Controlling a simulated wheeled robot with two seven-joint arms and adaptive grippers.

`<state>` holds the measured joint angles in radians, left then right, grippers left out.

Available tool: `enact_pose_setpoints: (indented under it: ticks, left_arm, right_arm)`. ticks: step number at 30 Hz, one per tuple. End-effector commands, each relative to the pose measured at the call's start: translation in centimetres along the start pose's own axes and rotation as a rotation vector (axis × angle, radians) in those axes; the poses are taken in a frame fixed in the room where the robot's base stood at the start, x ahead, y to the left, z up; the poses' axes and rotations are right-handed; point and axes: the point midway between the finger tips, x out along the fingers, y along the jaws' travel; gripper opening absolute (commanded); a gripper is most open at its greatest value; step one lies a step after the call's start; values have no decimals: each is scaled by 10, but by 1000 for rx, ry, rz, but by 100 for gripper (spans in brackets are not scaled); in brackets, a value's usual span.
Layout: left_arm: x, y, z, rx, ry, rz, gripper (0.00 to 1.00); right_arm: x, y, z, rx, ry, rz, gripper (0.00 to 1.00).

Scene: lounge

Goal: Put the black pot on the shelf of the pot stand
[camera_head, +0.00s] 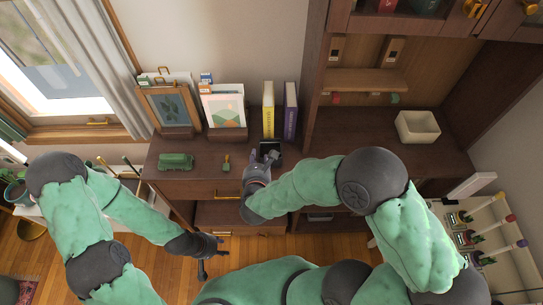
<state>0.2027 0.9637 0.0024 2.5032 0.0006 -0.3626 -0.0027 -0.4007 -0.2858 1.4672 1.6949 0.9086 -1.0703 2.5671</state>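A small black, square-topped container (270,147), which may be the black pot, stands on the dark wooden cabinet top below the yellow and purple books. My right gripper (264,160) is right at it and covers its lower side. Whether the fingers are closed on it is too small to tell. My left gripper (212,256) hangs low over the floor in front of the cabinet, its fingers apart and nothing between them. I cannot clearly identify the pot stand; a potted plant (14,192) shows at the far left edge, partly cut off.
The cabinet top (200,182) also holds a green toy vehicle (176,161), a small figure (226,163), framed pictures (170,108) and upright books (268,110). A cream bin (417,127) sits to the right.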

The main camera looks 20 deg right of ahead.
Motion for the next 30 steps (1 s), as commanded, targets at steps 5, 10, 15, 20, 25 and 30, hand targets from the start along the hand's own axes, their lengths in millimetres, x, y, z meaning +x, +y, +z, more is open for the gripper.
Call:
enact_pose_setpoints:
  ticks: [5,10,15,20,25,30]
  left_arm:
    - [6,-2,0,0,0,0,40]
    - [9,-3,0,0,0,0,40]
    - [18,-6,0,0,0,0,40]
    - [23,-8,-1,0,0,0,40]
    - [23,-8,-1,0,0,0,40]
    - [23,-8,-1,0,0,0,40]
  right_arm:
    - [21,0,-2,0,1,0,37]
    - [31,0,-2,0,1,0,37]
    - [55,2,-7,-1,2,0,37]
    - [72,2,-6,-1,2,2,37]
    - [77,3,-5,-2,1,4,37]
    - [77,3,-5,-2,1,4,32]
